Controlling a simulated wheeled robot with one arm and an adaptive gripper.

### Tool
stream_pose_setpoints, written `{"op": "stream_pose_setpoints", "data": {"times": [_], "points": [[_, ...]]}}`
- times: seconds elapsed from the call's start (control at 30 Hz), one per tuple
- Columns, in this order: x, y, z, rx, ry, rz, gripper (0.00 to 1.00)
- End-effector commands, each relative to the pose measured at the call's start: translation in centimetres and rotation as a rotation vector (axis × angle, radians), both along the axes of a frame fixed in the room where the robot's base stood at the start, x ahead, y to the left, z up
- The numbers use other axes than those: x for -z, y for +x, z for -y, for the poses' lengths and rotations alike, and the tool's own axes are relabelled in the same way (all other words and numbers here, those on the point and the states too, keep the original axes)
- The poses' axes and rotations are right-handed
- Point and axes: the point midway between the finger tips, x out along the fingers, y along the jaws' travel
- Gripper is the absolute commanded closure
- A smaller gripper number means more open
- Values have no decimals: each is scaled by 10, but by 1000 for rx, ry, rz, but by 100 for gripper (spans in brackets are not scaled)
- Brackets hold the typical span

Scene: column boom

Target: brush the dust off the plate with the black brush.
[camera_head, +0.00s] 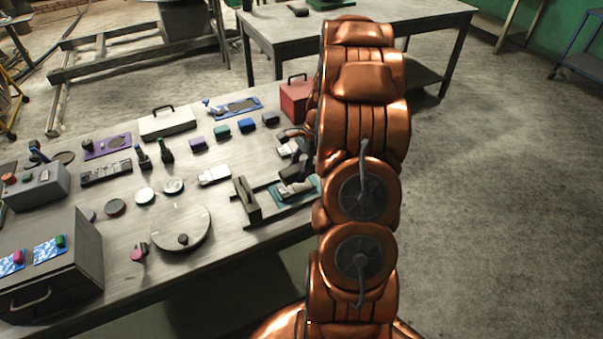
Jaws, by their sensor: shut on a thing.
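My gripper (293,168) is over the right end of the workbench, partly hidden by my copper arm. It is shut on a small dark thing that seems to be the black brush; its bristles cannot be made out. A teal plate (311,194) lies beneath and in front of the gripper, mostly covered by it. Whether the brush touches the plate cannot be told. Dust on the visible part of this plate cannot be made out. A purple plate (96,152) and a blue plate (252,102), each with a dark grey patch, lie farther off on the bench.
A dark upright block (247,202) stands just left of the teal plate. A round grey disc with a knob (181,223) lies left of that. A red box (295,101) stands behind the gripper. Several small coloured blocks lie mid-bench. A grey case (62,280) fills the front left.

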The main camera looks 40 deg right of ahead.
Motion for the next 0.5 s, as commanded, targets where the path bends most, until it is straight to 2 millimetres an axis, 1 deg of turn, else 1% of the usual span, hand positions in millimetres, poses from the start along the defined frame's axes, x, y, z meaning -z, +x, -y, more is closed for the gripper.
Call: {"op": "stream_pose_setpoints", "data": {"times": [0.03, 0.3, 0.5], "points": [[-7, 1, 0, -1, -1, 1, 90], [-31, 3, -3, -6, -2, 2, 90], [-43, 3, -4, -10, -1, 2, 90]]}}
